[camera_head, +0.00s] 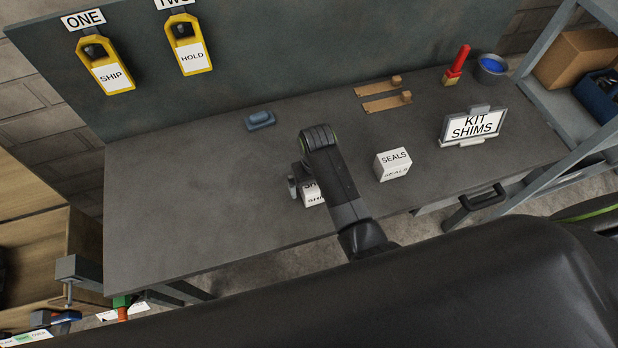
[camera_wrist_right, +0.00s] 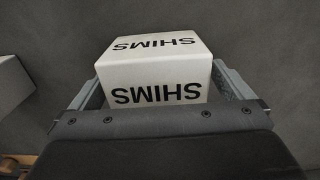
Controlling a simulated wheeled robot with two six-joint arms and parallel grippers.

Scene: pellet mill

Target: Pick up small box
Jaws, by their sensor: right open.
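A small white box labelled SHIMS (camera_head: 313,195) stands on the grey workbench, partly hidden behind my right arm in the head view. In the right wrist view the SHIMS box (camera_wrist_right: 158,68) sits between the two fingers of my right gripper (camera_wrist_right: 165,88), which is open with one finger on each side. I cannot tell if the fingers touch it. In the head view the right gripper (camera_head: 297,184) is mostly hidden by its own wrist. A second small white box, labelled SEALS (camera_head: 393,164), stands to the right, apart from the gripper. My left gripper is not in view.
A KIT SHIMS sign (camera_head: 472,126) stands on the workbench (camera_head: 190,210) at right. Behind are a blue object (camera_head: 261,120), wooden pieces (camera_head: 385,103), a red-handled brush (camera_head: 457,65) and a blue-filled cup (camera_head: 491,68). Yellow SHIP (camera_head: 107,70) and HOLD (camera_head: 189,50) tags hang on the back panel. The bench's left is clear.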

